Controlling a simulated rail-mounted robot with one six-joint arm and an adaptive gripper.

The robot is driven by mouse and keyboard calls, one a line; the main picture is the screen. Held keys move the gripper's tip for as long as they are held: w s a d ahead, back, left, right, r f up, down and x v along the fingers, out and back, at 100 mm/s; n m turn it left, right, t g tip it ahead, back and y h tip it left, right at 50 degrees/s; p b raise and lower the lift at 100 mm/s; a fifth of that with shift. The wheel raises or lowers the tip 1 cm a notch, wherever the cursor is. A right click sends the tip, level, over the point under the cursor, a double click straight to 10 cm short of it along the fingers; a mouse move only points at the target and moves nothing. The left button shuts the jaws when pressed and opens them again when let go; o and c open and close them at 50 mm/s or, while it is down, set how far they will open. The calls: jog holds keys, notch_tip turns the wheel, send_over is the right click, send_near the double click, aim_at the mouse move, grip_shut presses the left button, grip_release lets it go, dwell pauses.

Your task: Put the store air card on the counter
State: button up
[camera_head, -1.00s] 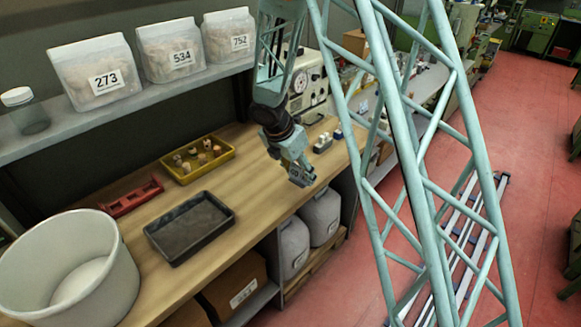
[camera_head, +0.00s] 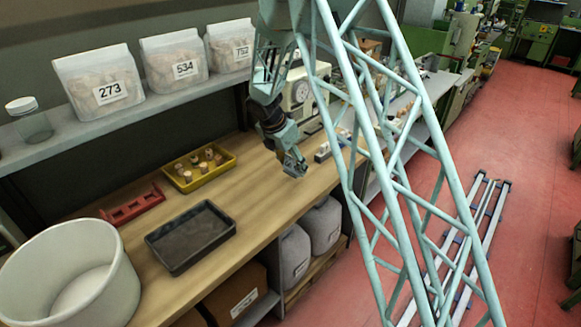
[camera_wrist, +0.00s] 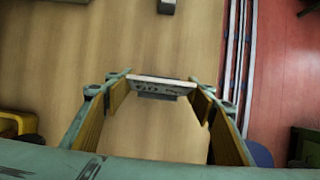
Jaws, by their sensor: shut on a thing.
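My gripper (camera_head: 294,170) is over the wooden counter (camera_head: 255,195), near its front edge. In the wrist view my gripper (camera_wrist: 160,88) is shut on a thin pale card (camera_wrist: 162,82) with dark markings, seen nearly edge-on between the two fingertips. The bare wood of the counter (camera_wrist: 120,50) shows beyond and beneath the card. In the head view the card cannot be made out. I cannot tell from these views how high it is above the wood.
A yellow tray (camera_head: 212,179) with several corks, a red rack (camera_head: 133,206), a black tray (camera_head: 172,264) and a white tub (camera_head: 125,285) stand on the left. A dial machine (camera_head: 299,92) stands behind. Bare wood lies around my gripper. Red floor (camera_head: 480,140) lies beyond the front edge.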

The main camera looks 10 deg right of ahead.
aim_at(290, 166)
jog(key=shift+w+f, duration=0.15)
jog(key=shift+w, duration=0.9)
jog(key=shift+w+f, duration=0.1)
jog(key=shift+w, duration=0.9)
jog(key=shift+f+b, duration=0.35)
jog(key=shift+f, duration=1.35)
jog(key=shift+f, duration=0.1)
jog(key=o, duration=0.9)
jog(key=shift+c, duration=0.2)
jog(key=p+v, duration=0.1)
jog(key=v, duration=1.1)
jog(key=shift+d, duration=0.1)
